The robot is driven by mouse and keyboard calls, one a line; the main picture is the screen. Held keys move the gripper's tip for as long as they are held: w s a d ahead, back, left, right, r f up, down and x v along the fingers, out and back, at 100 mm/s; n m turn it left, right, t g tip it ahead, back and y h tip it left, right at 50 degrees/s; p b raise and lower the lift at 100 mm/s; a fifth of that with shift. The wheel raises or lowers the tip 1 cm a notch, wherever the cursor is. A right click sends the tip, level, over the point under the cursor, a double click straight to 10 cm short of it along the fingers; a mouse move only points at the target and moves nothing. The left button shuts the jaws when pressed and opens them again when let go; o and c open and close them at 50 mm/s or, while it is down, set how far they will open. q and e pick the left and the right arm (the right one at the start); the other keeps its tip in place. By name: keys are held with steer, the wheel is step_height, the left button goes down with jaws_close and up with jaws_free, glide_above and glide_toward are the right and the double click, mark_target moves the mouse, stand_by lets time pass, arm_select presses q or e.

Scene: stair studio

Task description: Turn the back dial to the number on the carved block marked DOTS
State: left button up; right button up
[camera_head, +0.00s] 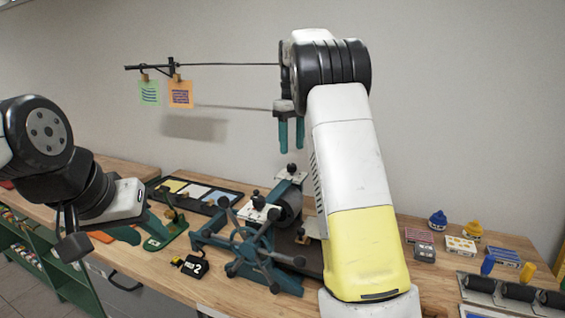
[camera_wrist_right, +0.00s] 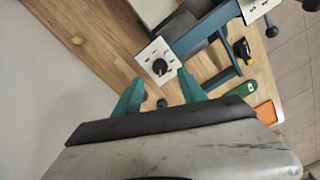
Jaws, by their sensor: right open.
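The teal press (camera_head: 262,235) stands mid-bench with a spoked wheel at its front. The back dial (camera_head: 291,173), a black knob on a white plate, is at its far end; it also shows in the right wrist view (camera_wrist_right: 158,66). The front dial (camera_head: 260,211) is nearer. My right gripper (camera_head: 291,136) points down, open and empty, above the back dial, fingertips apart from it. Several small blocks, such as a grey one (camera_head: 425,252) and a white-and-yellow one (camera_head: 460,245), lie at right; I cannot read DOTS on any. My left gripper (camera_head: 68,235) hangs at left, its jaws unclear.
A black tag with a 2 (camera_head: 195,265) lies left of the wheel; its smaller word is unreadable. A green tool (camera_head: 165,232) and a dark tray (camera_head: 205,192) are further left. Rollers (camera_head: 515,291) lie front right. Two notes (camera_head: 180,94) hang from a rod at the wall.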

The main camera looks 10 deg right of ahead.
mark_target(292, 170)
step_height(292, 170, down, 6)
steer(key=shift+f, duration=0.2)
steer(key=shift+c, duration=0.2)
jaws_close()
